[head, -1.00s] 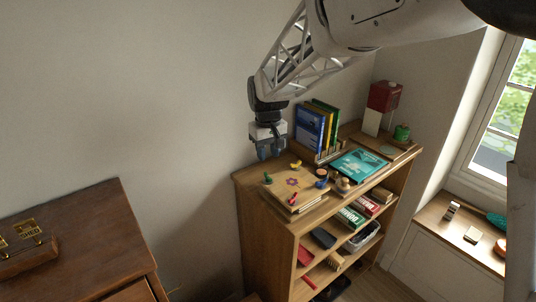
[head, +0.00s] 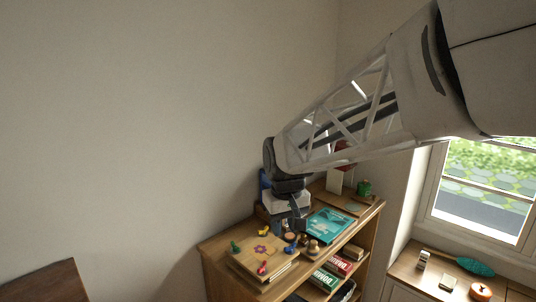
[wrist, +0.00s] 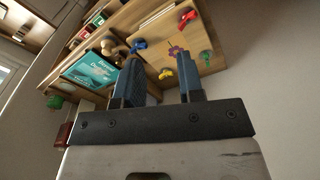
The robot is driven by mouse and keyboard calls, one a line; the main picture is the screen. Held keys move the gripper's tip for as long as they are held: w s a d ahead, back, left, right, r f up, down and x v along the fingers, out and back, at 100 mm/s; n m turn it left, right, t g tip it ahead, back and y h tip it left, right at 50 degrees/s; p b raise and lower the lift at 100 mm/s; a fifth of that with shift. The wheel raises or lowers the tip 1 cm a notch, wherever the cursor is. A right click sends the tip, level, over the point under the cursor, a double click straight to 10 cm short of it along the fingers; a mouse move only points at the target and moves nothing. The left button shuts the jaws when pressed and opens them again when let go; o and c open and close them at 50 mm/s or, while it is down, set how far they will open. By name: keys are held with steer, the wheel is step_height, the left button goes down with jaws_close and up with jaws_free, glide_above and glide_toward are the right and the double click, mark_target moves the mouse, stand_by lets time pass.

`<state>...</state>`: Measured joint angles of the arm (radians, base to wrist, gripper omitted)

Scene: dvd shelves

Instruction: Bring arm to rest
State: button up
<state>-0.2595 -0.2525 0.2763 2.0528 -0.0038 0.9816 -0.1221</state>
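My gripper (head: 296,224) hangs from the arm over the left part of the wooden bookshelf (head: 222,251) in the head view. A wooden board (head: 247,258) with a purple flower and small coloured pegs lies on the shelf top, left of and below the gripper. The board also shows beyond the fingers in the wrist view (wrist: 203,57). I cannot tell the exact height of the gripper above the top.
A teal book (head: 328,226) lies on the shelf top right of the gripper. A green pot (head: 365,188) stands further right. A window (head: 484,190) and a low cabinet with small items (head: 404,268) are at the right. The wall space at left is clear.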

steer(key=s+d+m, duration=0.1)
steer(key=s+d, duration=0.4)
steer(key=s, duration=0.3)
steer(key=s+d+f+m+t, duration=0.1)
steer(key=s+d, duration=0.3)
steer(key=s, duration=0.4)
steer(key=s+d+m, duration=0.2)
steer(key=s+d, duration=0.3)
steer(key=s, duration=0.3)
steer(key=shift+s+d+f+m+t, duration=0.15)
steer(key=shift+d+m+t, duration=0.15)
stand_by(0.9)
